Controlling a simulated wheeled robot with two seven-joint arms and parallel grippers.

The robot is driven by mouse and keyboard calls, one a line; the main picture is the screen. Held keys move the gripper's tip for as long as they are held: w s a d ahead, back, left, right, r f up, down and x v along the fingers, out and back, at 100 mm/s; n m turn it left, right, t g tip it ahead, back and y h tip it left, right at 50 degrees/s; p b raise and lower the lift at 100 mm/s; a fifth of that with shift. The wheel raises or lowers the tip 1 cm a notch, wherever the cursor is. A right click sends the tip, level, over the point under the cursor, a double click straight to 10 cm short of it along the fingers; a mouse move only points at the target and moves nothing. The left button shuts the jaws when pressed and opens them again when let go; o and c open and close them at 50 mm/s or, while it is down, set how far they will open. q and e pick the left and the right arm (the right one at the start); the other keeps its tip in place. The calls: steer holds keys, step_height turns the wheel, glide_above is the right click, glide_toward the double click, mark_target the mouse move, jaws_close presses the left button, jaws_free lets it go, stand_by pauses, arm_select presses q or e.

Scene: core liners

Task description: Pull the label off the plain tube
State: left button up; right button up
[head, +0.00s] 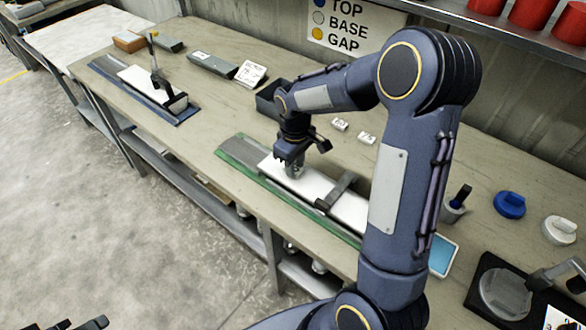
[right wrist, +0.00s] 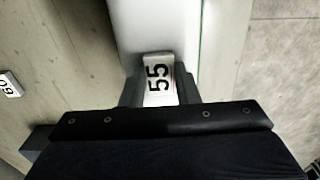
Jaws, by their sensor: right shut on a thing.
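A white tube (head: 343,204) lies on a green-edged tray (head: 240,157) on the bench, with a dark clamp (head: 335,192) across it. My right gripper (head: 290,170) is over the tube's far-left end, pointing down. In the right wrist view, my right gripper (right wrist: 158,88) is shut on a white label (right wrist: 158,72) reading 55. The label lies in line with the white tube (right wrist: 158,25); whether it still touches the tube is unclear. A second white tube (head: 140,80) lies on a blue tray (head: 105,72). Only dark tips of my left gripper (head: 68,325) show at the lower left edge.
Two small white number tags (head: 340,125) lie behind the green-edged tray. A dark open box (head: 268,100) stands behind my right gripper. Blue (head: 510,205) and white (head: 559,230) caps sit at the right. My right arm hides part of the bench.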

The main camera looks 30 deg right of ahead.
mark_target(296, 168)
jaws_close()
steer(key=shift+o, duration=1.2)
jaws_free()
jaws_close()
steer(key=shift+r, duration=0.15)
steer(key=shift+r+p, duration=2.8)
steer(key=shift+r, duration=0.7)
steer(key=shift+r, duration=0.15)
steer(key=shift+d, duration=0.1)
